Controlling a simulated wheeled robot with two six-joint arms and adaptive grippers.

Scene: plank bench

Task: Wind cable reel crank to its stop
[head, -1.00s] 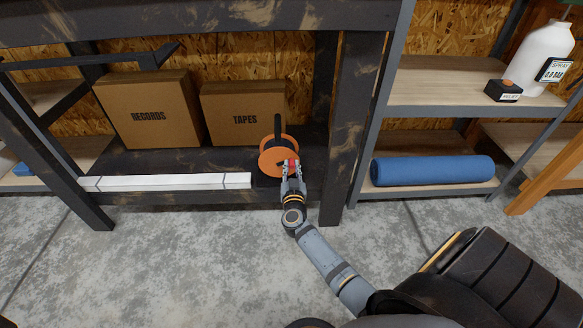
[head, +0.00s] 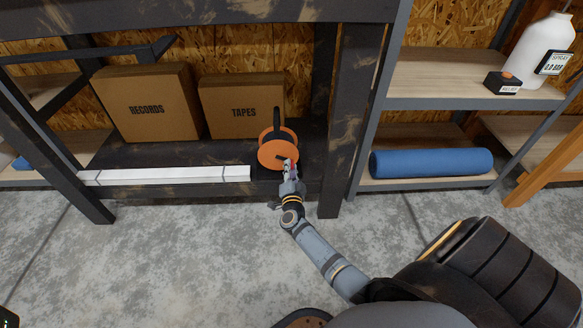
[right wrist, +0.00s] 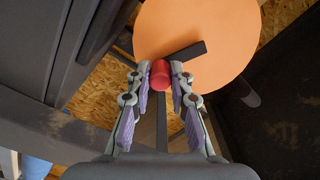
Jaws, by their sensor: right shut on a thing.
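The orange cable reel (head: 277,154) stands on the dark lower shelf of the bench, in front of the TAPES box. Its orange face also shows in the right wrist view (right wrist: 200,35). A dark crank arm (right wrist: 186,54) crosses that face and ends at a red handle (right wrist: 160,76). My right gripper (right wrist: 161,82) is shut on the red handle, with one finger on each side. In the head view my right gripper (head: 289,172) sits at the reel's lower right and hides most of the handle. My left gripper is not in view.
A RECORDS box (head: 147,108) and a TAPES box (head: 243,110) stand behind on the shelf. A long white bundle (head: 165,175) lies along the shelf's front, left of the reel. A dark bench post (head: 343,130) rises close on the right.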

